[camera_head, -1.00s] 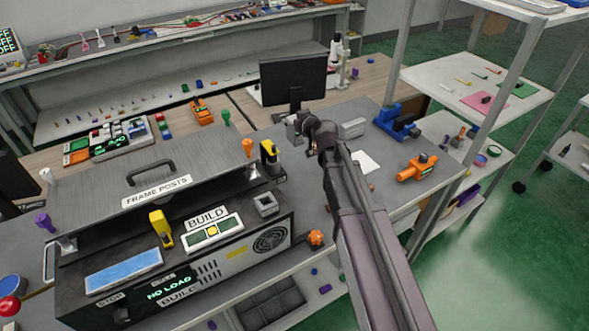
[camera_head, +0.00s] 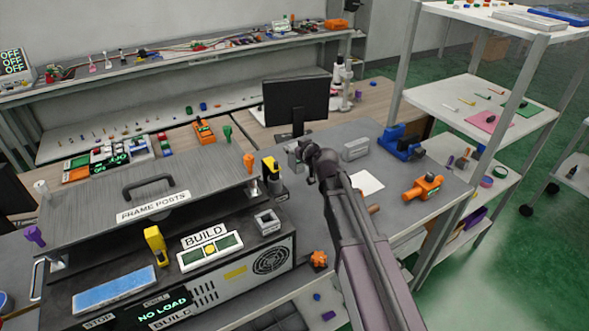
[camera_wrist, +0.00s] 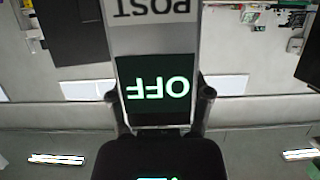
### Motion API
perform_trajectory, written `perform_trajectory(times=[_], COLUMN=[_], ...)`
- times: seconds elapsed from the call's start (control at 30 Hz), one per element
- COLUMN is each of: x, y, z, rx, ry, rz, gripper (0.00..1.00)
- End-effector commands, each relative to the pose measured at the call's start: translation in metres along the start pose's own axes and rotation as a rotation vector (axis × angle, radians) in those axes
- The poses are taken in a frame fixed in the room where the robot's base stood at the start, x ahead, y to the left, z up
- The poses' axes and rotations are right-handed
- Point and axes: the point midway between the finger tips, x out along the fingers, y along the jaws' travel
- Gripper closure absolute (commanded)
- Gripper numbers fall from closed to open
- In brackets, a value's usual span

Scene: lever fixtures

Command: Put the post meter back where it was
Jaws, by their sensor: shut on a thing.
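The post meter (camera_wrist: 155,75) fills the middle of the wrist view. It is a pale grey body with a dark screen reading OFF in green and a POST label, both upside down in the picture. My gripper (camera_wrist: 160,100) is shut on it, one dark finger on each side. In the head view my gripper (camera_head: 308,165) is over the grey bench, in front of the black monitor, mostly hidden by my own arm. The meter cannot be made out clearly there.
The FRAME POSTS fixture (camera_head: 150,195) with its BUILD panel (camera_head: 210,250) stands at left. A yellow-black tool (camera_head: 271,175) stands beside it. The monitor (camera_head: 296,102) is behind. Blue (camera_head: 400,143) and orange (camera_head: 424,187) fixtures and white paper (camera_head: 366,184) lie at right.

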Motion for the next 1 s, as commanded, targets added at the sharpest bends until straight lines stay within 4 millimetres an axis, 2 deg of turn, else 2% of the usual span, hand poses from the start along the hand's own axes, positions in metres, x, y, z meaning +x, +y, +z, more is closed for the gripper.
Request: perform_trajectory(times=[0.03, 0.2, 0.77, 1.0], x=[0.004, 0.008, 0.009, 0.014], y=[0.0, 0.001, 0.001, 0.001], z=[0.01, 0.021, 0.025, 0.039], rx=[0.0, 0.001, 0.001, 0.001], ry=[0.001, 0.001, 0.001, 0.001], rz=[0.001, 0.002, 0.001, 0.001], gripper=[0.98, 0.98, 0.98, 0.98])
